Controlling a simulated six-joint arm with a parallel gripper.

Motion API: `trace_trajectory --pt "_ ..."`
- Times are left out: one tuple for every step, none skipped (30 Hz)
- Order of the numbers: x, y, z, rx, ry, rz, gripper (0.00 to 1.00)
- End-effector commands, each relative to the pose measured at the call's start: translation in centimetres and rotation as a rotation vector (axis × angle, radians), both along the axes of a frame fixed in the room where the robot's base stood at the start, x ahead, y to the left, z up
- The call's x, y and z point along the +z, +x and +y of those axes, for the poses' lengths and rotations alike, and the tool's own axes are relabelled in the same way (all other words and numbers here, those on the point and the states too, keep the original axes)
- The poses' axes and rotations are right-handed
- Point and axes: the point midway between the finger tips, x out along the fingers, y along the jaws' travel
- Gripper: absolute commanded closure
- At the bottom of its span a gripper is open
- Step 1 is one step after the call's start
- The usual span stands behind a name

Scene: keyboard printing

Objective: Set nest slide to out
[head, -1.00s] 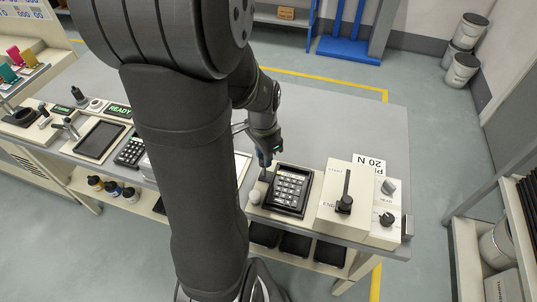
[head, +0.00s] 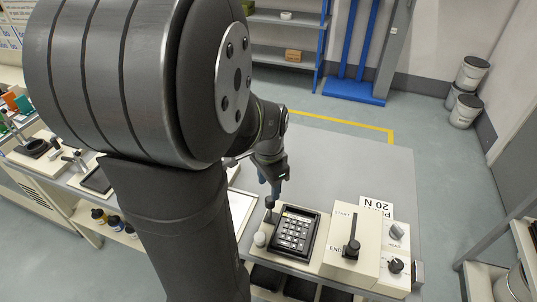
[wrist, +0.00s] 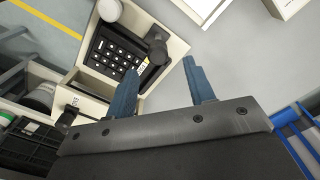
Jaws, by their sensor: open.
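A dark keypad (head: 295,234) sits in a cream nest on the bench, and it also shows in the wrist view (wrist: 115,52). A dark knob (head: 269,202), perhaps the nest slide's handle, stands upright at the nest's back left corner. In the wrist view the knob (wrist: 157,46) lies just beyond the gap between my fingertips. My gripper (head: 275,186) is open, its blue fingers close above the knob in the head view. In the wrist view my gripper (wrist: 160,69) holds nothing. Whether a finger touches the knob I cannot tell.
A white round knob (head: 260,239) stands at the nest's front left. Right of the nest is a cream box (head: 352,258) marked START and END with a black lever (head: 352,246). Dials (head: 396,266) sit further right. The grey bench behind is clear.

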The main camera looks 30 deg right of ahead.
Motion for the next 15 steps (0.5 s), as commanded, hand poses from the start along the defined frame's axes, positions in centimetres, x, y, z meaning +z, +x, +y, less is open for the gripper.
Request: trace_trajectory --pt "1.4 0.0 0.0 0.0 -0.004 -0.005 0.51" --pt "2.2 0.1 0.0 0.0 -0.003 -0.005 0.51" --pt "3.2 0.1 -0.1 0.0 -0.004 -0.005 0.51" --pt "3.9 0.1 0.0 0.0 -0.004 -0.005 0.51" --pt "4.7 0.1 0.0 0.0 -0.003 -0.005 0.51" --pt "5.7 0.1 0.0 0.0 -0.003 -0.005 0.51" --pt "6.4 0.1 0.0 0.0 -0.003 -0.004 0.51" --pt "7.1 0.1 0.0 0.0 -0.003 -0.005 0.51" --pt "7.9 0.1 0.0 0.0 -0.003 -0.004 0.51" --pt "8.5 0.1 0.0 0.0 -0.002 -0.003 0.51" --pt "9.1 0.1 0.0 0.0 -0.003 -0.004 0.51" --pt "9.8 0.0 0.0 0.0 -0.002 -0.003 0.51" --pt "10.2 0.0 0.0 0.0 -0.002 -0.003 0.51" --pt "10.7 0.0 0.0 0.0 -0.001 -0.002 0.51" --pt "11.1 0.1 0.0 0.0 -0.001 -0.002 0.51"
